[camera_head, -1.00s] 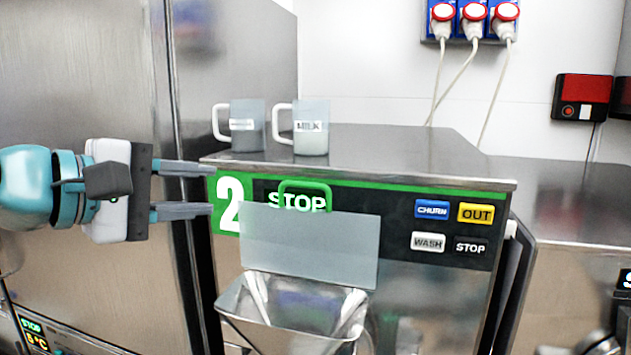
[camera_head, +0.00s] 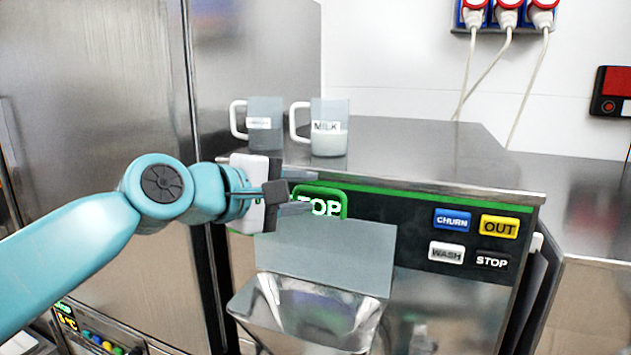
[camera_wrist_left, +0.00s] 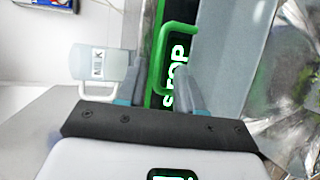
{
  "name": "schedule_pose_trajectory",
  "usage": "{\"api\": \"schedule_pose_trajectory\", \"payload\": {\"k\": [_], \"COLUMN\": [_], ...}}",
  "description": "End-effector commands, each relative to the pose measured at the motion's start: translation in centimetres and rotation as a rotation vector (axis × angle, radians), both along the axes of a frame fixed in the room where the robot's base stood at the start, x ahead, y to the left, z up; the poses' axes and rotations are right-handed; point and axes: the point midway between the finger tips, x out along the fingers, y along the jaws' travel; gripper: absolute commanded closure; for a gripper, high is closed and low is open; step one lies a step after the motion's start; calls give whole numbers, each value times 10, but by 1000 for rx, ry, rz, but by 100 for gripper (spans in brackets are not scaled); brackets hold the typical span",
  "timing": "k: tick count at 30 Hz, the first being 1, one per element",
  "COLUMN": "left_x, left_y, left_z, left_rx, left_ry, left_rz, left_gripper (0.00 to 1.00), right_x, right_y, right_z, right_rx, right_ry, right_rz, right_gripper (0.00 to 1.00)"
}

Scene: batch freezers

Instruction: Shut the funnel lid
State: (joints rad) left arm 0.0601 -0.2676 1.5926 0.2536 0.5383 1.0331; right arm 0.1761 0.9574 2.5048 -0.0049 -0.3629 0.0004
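The funnel lid (camera_head: 335,257) is a flat grey panel standing raised above the metal funnel (camera_head: 310,312). It has a green loop handle (camera_head: 346,204) at its top edge, in front of the lit STOP text. My left gripper (camera_head: 312,191) is open, with its two fingers at the left part of the handle. In the left wrist view, the green handle (camera_wrist_left: 179,29) shows between and beyond the open fingers (camera_wrist_left: 160,78), and the lid (camera_wrist_left: 228,50) is to the right. I cannot tell whether the fingers touch the handle. My right gripper is not in view.
A mug labelled MILK (camera_head: 329,140) and a second labelled mug (camera_head: 264,122) stand on the machine's steel top (camera_head: 420,150). CHURN (camera_head: 452,220), OUT, WASH and STOP buttons are on the panel to the right. A tall steel cabinet (camera_head: 90,90) is at the left.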

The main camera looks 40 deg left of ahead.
Motion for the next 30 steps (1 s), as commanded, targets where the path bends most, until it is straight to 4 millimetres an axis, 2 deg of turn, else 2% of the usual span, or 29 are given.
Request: {"api": "schedule_pose_trajectory", "payload": {"k": [3, 6, 17, 18, 20, 21, 30], "left_x": [20, 29, 36, 36, 36, 36, 33], "left_y": [-4, -6, -6, -6, -6, -6, -7], "left_z": [-3, -5, -8, -8, -8, -8, -11], "left_rx": [-1, -1, -1, -1, -1, -1, 1], "left_ry": [1, 0, -2, -1, -1, -1, -14], "left_rz": [-2, -1, 0, 0, 0, 0, -2], "left_gripper": [64, 64, 64, 77, 97, 100, 100], "right_x": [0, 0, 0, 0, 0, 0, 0], "right_y": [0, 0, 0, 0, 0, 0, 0], "right_z": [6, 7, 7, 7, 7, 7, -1], "right_rx": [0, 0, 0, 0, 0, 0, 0], "right_ry": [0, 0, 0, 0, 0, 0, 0], "right_rz": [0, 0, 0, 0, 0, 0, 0], "right_gripper": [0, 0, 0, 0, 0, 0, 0]}}
